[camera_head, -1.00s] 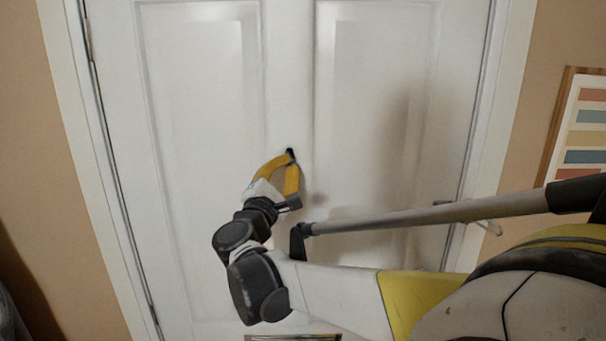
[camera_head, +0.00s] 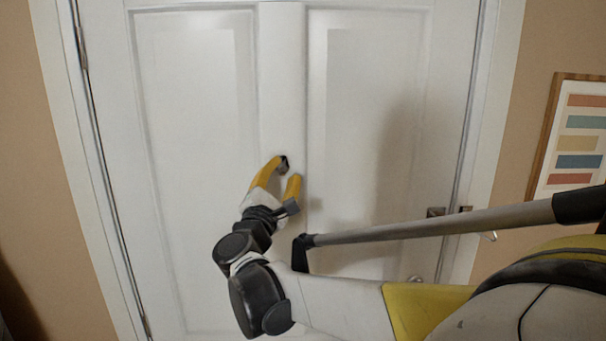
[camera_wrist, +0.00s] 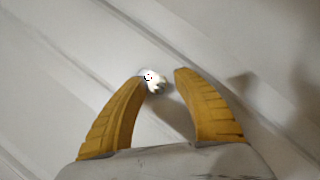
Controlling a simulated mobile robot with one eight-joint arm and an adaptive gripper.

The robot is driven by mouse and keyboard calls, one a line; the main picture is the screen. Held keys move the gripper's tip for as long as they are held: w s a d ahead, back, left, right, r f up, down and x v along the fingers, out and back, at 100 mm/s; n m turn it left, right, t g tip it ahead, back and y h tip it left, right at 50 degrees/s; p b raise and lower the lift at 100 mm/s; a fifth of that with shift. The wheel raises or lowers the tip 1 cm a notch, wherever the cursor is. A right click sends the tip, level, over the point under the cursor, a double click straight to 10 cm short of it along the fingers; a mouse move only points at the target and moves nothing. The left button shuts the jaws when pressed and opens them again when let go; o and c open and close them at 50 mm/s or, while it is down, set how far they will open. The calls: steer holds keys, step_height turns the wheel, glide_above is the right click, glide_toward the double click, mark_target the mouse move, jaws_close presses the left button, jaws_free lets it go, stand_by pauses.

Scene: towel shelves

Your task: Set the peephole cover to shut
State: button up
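The peephole cover (camera_wrist: 154,80) is a small, shiny white round piece with dark marks like a face, on the white door (camera_head: 350,120). In the wrist view it sits just beyond and between my fingertips, nearer the left one. My gripper (camera_head: 289,170) has yellow fingers and is open in front of the door's middle strip. In the wrist view my gripper (camera_wrist: 160,75) shows a clear gap between its fingers and holds nothing. I cannot tell if the left fingertip touches the cover. In the head view the cover cannot be made out behind the fingers.
A framed picture with coloured bars (camera_head: 573,140) hangs on the right wall. Hinges (camera_head: 83,60) line the door's left edge. The door around my gripper is clear.

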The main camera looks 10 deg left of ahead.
steer(key=shift+f, duration=0.1)
steer(key=shift+s+a+f, duration=0.15)
steer(key=shift+s, duration=0.3)
steer(key=v, duration=1.1)
